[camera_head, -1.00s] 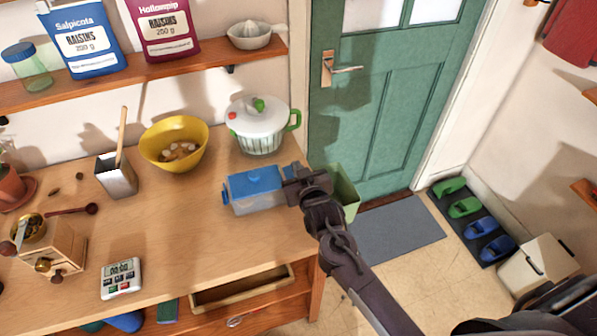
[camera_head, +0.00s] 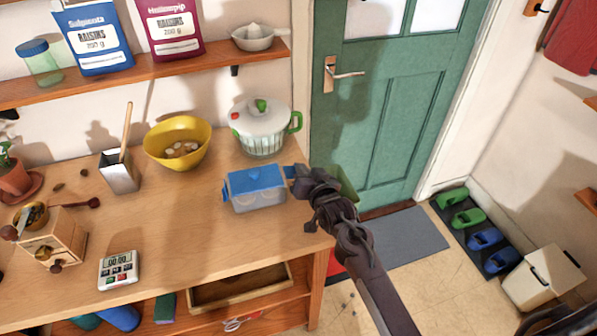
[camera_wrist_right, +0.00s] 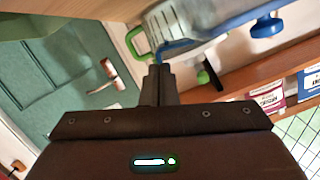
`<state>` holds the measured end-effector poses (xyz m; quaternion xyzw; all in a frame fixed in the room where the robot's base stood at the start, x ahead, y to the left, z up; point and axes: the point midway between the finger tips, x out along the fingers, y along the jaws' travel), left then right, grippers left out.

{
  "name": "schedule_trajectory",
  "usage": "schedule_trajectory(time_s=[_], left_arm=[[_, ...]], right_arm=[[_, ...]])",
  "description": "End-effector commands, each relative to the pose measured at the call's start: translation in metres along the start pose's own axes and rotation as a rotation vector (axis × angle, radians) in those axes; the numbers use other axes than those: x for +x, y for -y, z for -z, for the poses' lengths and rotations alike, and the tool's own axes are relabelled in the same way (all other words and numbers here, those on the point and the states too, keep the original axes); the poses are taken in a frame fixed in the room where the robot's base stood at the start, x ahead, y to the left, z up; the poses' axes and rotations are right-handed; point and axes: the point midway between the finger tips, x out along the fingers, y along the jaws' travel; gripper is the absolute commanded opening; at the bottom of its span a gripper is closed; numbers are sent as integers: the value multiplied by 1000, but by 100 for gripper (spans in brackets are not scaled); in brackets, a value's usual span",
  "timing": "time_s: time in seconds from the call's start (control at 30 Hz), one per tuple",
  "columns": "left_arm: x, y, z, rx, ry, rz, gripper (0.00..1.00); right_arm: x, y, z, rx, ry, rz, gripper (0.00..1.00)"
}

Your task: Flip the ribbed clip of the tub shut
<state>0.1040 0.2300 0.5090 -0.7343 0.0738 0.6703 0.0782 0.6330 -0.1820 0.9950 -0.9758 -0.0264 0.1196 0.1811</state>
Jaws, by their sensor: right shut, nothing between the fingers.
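The tub (camera_head: 258,199) is clear with a blue lid (camera_head: 254,178). It stands near the right end of the wooden counter. A blue clip (camera_head: 225,191) shows at its left end, and a small blue piece (camera_head: 289,171) sticks out at its right end, partly behind my gripper. My right gripper (camera_head: 296,182) is shut and empty, close beside that right end; I cannot tell if it touches. In the right wrist view the shut fingers (camera_wrist_right: 160,72) are close to the tub (camera_wrist_right: 205,20), and a blue tab (camera_wrist_right: 267,27) sticks out farther off. Ribs cannot be made out.
A white pot-like container (camera_head: 262,128) with green handles stands behind the tub, and a yellow bowl (camera_head: 176,143) is to its left. A green bin (camera_head: 348,191) is mostly hidden behind my arm. The counter (camera_head: 185,240) in front of the tub is clear. The green door (camera_head: 375,110) is beyond.

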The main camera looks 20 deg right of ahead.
Motion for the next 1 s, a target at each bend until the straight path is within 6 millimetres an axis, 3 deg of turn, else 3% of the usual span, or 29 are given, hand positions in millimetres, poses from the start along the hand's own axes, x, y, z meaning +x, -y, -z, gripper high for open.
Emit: schedule_trajectory(time_s=[0.6,1.0], left_arm=[[9,1,3,0,-5,1,0],[10,1,2,0,-5,1,0]], right_arm=[[6,-14,-24,554,1,137,0],[8,-16,-33,552,1,138,0]])
